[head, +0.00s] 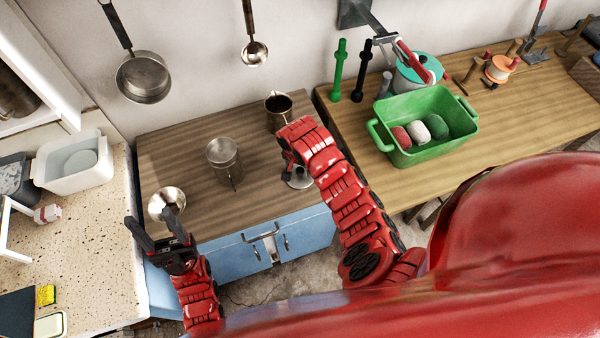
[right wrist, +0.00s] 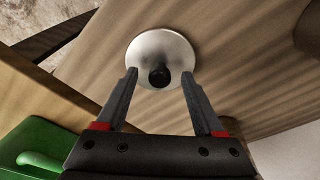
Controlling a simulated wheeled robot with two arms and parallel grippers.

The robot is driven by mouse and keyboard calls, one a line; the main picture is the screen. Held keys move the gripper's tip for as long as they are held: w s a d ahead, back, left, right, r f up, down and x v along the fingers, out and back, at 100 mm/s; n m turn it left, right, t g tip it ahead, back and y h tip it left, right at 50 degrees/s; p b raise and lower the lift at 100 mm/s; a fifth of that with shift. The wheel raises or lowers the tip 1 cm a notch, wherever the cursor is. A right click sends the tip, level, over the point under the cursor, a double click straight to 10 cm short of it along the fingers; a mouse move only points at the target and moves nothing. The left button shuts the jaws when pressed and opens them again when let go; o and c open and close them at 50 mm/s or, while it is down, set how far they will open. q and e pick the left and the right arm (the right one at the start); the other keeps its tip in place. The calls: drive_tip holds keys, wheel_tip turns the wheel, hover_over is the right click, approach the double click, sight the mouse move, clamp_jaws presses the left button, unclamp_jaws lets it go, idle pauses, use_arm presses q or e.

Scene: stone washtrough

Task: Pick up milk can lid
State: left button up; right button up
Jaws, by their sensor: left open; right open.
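The milk can lid, a round shiny metal disc with a dark knob, lies on the wooden counter. It shows whole in the right wrist view (right wrist: 150,42) and partly hidden behind my right gripper in the head view (head: 301,183). My right gripper (right wrist: 160,73) is open over the lid, its fingertips on either side of the knob and apart from it. In the head view the right gripper (head: 289,163) is mostly covered by its own arm. My left gripper (head: 151,217) is open and empty near the counter's front left corner.
A metal canister (head: 222,160), an open metal pot (head: 279,112) and a shiny metal bowl-like piece (head: 160,197) stand on the wooden counter (head: 180,150). A green basket (head: 408,157) with several rounded items sits on the table to the right.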

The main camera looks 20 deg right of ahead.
clamp_jaws()
idle(0.3)
drive_tip(key=shift+r, duration=0.1)
